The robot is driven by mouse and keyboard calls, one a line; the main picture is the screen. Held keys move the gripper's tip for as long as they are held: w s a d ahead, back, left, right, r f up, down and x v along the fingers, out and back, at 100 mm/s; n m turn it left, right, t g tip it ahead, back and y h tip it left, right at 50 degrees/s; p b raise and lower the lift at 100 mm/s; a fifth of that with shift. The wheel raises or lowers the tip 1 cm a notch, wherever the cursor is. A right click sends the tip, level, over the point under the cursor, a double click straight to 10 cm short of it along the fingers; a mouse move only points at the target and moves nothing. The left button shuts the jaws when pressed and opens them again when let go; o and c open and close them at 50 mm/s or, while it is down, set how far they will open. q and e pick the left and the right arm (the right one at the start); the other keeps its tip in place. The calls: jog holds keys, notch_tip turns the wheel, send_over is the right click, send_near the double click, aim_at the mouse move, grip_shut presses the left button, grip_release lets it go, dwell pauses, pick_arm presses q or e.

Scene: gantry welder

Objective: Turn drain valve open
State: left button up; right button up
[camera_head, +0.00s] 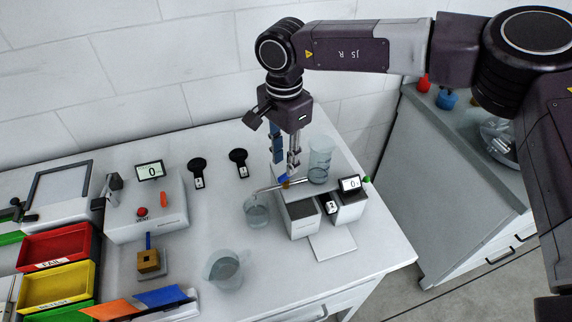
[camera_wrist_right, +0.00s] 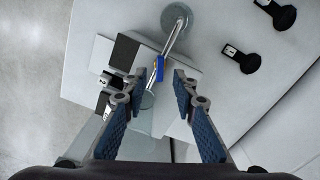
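The drain valve (camera_head: 285,182) sits on a thin metal pipe that runs left from the base of a clear cylinder (camera_head: 320,150) on a grey stand (camera_head: 300,214). Its blue handle (camera_wrist_right: 160,68) shows in the right wrist view, lying roughly along the pipe. My right gripper (camera_head: 285,164) points down from above at the valve. In the wrist view its fingers (camera_wrist_right: 158,78) are open, with the blue handle just beyond and between the tips, apparently untouched. A clear beaker (camera_head: 257,212) stands under the pipe's outlet. My left gripper is not in view.
A second beaker (camera_head: 224,270) stands near the table's front. Two black-handled tools (camera_head: 198,172) lie behind. A control box (camera_head: 147,205), red bin (camera_head: 54,247) and yellow bin (camera_head: 56,286) are at left. A small display (camera_head: 350,184) is right of the valve.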

aim_at(285, 174)
notch_tip(285, 174, down, 3)
jog(key=shift+d+f+p, duration=0.1)
jog(key=shift+f+p, duration=0.1)
jog(key=shift+p, duration=0.25)
jog(key=shift+f, duration=0.35)
grip_shut()
